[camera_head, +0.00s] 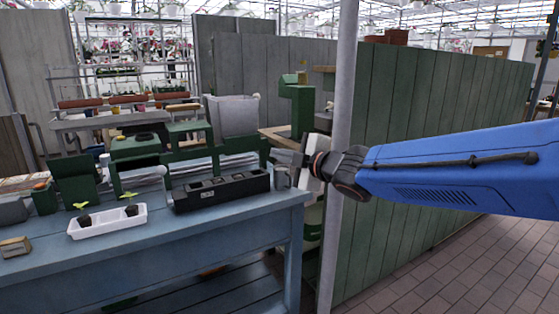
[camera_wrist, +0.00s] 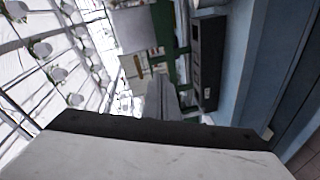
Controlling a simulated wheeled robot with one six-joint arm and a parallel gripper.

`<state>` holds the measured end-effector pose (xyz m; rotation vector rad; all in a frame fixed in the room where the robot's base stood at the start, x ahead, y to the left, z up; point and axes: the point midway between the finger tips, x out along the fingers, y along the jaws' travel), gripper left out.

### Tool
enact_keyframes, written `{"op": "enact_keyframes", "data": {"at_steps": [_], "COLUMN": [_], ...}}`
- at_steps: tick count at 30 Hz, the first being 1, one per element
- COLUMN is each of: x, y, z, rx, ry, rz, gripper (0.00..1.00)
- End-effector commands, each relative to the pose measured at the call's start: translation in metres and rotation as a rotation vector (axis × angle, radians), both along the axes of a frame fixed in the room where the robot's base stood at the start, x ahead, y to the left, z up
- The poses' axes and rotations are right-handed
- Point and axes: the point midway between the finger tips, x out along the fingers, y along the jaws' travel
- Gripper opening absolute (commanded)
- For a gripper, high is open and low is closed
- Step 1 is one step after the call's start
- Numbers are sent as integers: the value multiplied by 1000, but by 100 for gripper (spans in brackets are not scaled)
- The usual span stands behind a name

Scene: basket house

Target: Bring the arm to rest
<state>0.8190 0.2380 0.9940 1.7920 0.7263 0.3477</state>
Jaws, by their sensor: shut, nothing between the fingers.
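My blue arm reaches in from the right in the head view, and my gripper (camera_head: 284,157) points left at its end. The gripper is shut and empty. In the wrist view the closed grey fingers (camera_wrist: 162,98) show in the middle, with the bench at the right.
A white tray (camera_head: 125,231) with two seedlings and a black tray (camera_head: 221,192) stand on the bench. A grey post (camera_head: 341,110) rises close beside my wrist. A green plank wall (camera_head: 425,100) runs behind my arm. Tiled floor (camera_head: 480,275) is clear at lower right.

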Motion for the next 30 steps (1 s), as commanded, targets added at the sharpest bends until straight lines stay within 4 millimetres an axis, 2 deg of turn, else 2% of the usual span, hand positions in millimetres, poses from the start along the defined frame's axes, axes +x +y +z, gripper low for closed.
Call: {"op": "enact_keyframes", "data": {"at_steps": [1, 3, 8, 9, 12, 15, 18, 21, 24, 27, 30], "x": [-1, -5, -33, -43, -76, -116, -163, -212, -258, -294, -317], "y": [-31, -73, -162, -183, -227, -264, -291, -307, -313, -313, -310], "z": [-3, -14, -46, -55, -81, -111, -141, -171, -197, -215, -227], "rx": [23, 62, 165, 195, 271, 353, 436, 521, 594, 648, 681], "ry": [49, 134, 333, 383, 512, 648, 786, 929, 1059, 1164, 1234], "rz": [-87, -211, -478, -543, -695, -840, -975, -1096, -1193, -1263, -1303], "gripper": [0, 0, 0, 0, 0, 0, 0, 0, 0, 0, 0]}}
